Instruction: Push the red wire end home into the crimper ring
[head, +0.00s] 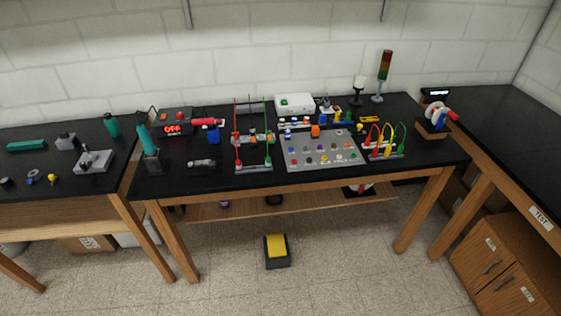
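Neither of my grippers is in view. On the middle black table stands a rack (254,168) with upright thin wires or rods. At the right, looped red, yellow and green leads (381,139) stand on a small base. I cannot tell which red wire end is the task's, and no wire end shows clearly.
A grey panel (319,161) with several coloured knobs lies mid-table. A yellow-topped pedal (276,248) is on the floor.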

